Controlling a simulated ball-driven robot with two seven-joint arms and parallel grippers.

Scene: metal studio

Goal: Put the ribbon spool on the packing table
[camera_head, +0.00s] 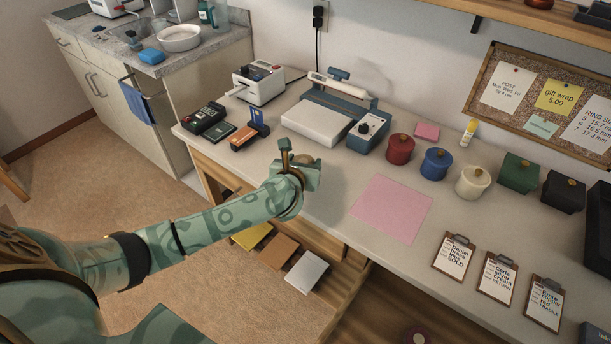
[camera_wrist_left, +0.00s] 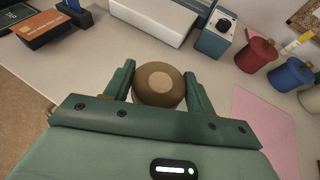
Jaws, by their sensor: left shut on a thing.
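My left gripper (camera_head: 303,170) is over the near edge of the long pale table (camera_head: 335,220), to the left of the pink sheet. It is shut on a brown round thing with a paler round centre, which I take for the ribbon spool (camera_wrist_left: 158,86). The spool sits between the two green fingers in the left wrist view. In the head view only a small part of the spool (camera_head: 305,159) shows behind the gripper. I cannot tell whether it touches the tabletop. My right gripper is not in view.
The pink sheet (camera_head: 391,209) lies bare on the table. Behind stand a blue-grey device (camera_head: 334,112) and red, blue and cream pots (camera_head: 473,182). An orange-and-dark item (camera_head: 246,137) is at left. Clipboards (camera_head: 497,277) lie at right.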

